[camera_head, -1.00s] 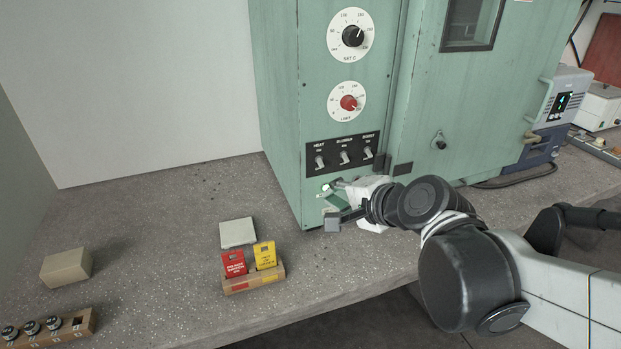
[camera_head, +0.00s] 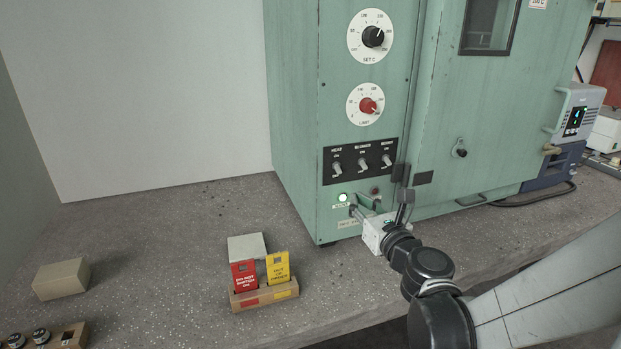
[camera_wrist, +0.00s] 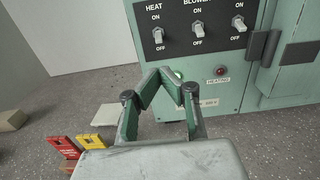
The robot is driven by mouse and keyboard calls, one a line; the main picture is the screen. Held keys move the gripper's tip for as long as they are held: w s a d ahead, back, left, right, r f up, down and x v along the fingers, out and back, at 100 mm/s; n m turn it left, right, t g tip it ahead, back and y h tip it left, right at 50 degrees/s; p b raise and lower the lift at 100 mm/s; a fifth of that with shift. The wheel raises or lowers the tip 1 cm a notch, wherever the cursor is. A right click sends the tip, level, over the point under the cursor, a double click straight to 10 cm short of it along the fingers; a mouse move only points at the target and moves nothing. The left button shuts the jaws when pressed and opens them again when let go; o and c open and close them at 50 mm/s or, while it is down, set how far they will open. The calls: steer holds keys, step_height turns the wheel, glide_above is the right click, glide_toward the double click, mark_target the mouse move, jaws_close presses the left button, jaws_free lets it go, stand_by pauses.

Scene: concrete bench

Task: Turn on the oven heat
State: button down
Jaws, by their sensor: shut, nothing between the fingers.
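The green oven (camera_head: 300,110) has a black switch panel with a HEAT toggle (camera_head: 337,167) at its left. That toggle also shows in the wrist view (camera_wrist: 157,36), between its ON and OFF labels; its lever appears low, toward OFF. My gripper (camera_head: 355,203) is below the panel, close to the oven front, beside the lit green lamp (camera_head: 342,198). In the wrist view my gripper's fingertips (camera_wrist: 165,72) are together and empty, below the HEAT toggle and apart from it. The fingers partly hide the green lamp there. The red HEATING lamp (camera_wrist: 221,70) looks dark.
BLOWER (camera_wrist: 198,30) and a third toggle (camera_wrist: 239,23) sit right of HEAT. Above are a black SET dial (camera_head: 374,37) and a red LIMIT dial (camera_head: 368,106). A holder (camera_head: 266,299) with red and yellow cards stands front left. The bench between is clear.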

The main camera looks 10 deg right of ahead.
mark_target(340, 173)
steer(key=shift+w, duration=0.15)
steer(key=w, duration=0.3)
steer(key=w+a+b, duration=0.1)
steer(key=w, duration=0.5)
steer(key=shift+w+a+b, duration=0.3)
steer(key=shift+w, duration=0.05)
steer(key=shift+s+r, duration=0.25)
steer(key=shift+r, duration=0.1)
stand_by(0.5)
steer(key=shift+s+r, duration=0.1)
steer(key=shift+r, duration=0.25)
steer(key=shift+s+p, duration=0.1)
steer(key=shift+p, duration=0.25)
steer(key=shift+s+d+r, duration=0.1)
steer(key=shift+s+r, duration=0.1)
steer(key=shift+r, duration=0.05)
steer(key=s+d+r+p, duration=0.1)
steer(key=s+r+p, duration=0.4)
steer(key=s, duration=0.2)
steer(key=shift+r+p, duration=0.35)
steer(key=shift+r, duration=0.05)
